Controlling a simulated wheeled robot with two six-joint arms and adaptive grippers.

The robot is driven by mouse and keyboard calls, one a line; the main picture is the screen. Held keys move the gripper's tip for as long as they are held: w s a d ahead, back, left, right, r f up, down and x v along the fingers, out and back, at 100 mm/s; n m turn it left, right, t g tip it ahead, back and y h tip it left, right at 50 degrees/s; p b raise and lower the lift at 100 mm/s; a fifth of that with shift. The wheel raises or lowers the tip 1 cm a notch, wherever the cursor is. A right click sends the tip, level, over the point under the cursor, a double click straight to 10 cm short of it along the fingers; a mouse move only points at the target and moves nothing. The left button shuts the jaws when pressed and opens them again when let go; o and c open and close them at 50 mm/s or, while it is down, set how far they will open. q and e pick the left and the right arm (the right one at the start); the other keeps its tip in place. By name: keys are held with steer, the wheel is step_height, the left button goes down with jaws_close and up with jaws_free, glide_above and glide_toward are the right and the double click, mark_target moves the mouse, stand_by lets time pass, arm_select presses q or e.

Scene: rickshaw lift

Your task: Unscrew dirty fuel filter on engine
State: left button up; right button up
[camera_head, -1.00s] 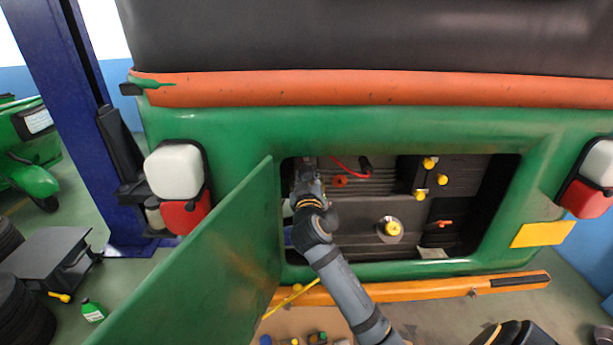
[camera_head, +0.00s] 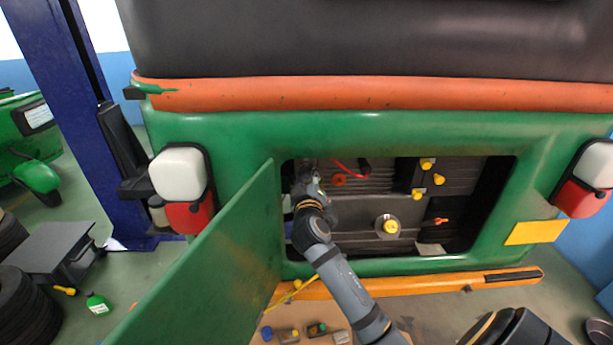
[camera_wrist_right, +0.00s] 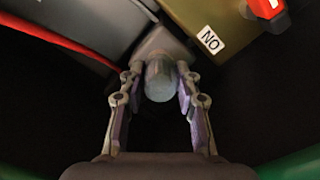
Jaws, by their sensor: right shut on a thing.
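The engine (camera_head: 440,180) sits in the open rear bay of the green rickshaw. My right gripper (camera_head: 308,187) reaches into the left part of the bay. In the right wrist view, its two fingers (camera_wrist_right: 157,95) are closed around a grey, translucent cylindrical filter (camera_wrist_right: 161,82). The filter hangs below a grey mount (camera_wrist_right: 163,45) and appears to touch it; I cannot tell if it is still threaded in. In the head view the filter is mostly hidden by my gripper and arm. My left gripper is not in view.
The open green door (camera_head: 215,260) stands close to the left of my right arm. A red cable (camera_head: 345,167) and yellow caps (camera_head: 391,226) are on the engine. An orange bumper (camera_head: 420,287) runs below the bay. Several small items (camera_head: 316,330) lie on a surface below.

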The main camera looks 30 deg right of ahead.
steer(key=shift+r+n+p, duration=0.25)
steer(key=shift+n+p, duration=0.65)
steer(key=shift+n, duration=0.2)
steer(key=shift+n+p, duration=0.6)
steer(key=shift+n, duration=0.2)
